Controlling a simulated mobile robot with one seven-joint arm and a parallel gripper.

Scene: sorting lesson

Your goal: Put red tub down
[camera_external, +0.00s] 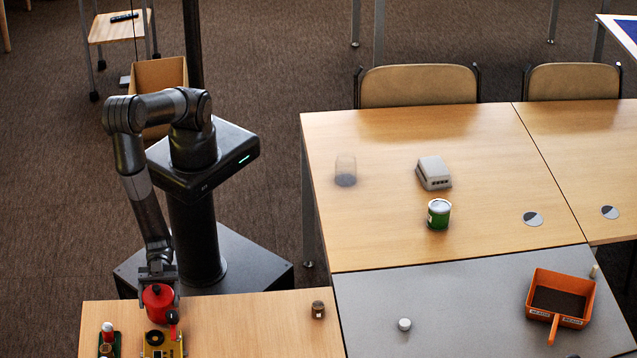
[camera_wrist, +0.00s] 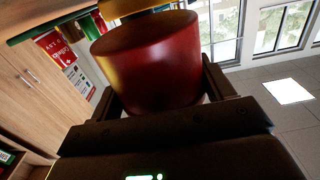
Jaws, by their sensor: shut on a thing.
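The red tub (camera_external: 158,304) is in my gripper (camera_external: 158,288), above the near end of the wooden table (camera_external: 240,322). In the wrist view the tub (camera_wrist: 148,60) fills the middle, with a dark finger on each side of it. The gripper is shut on it. A yellow object (camera_external: 160,347) shows just below the tub in the external view. I cannot tell whether the tub touches it.
A green tray with small items (camera_external: 109,345) lies left of the yellow object. A small brown jar (camera_external: 318,309) stands to the right. An orange bin (camera_external: 561,297) and a white knob-like piece (camera_external: 404,324) are on the grey table (camera_external: 460,300). Bare wood lies between tub and jar.

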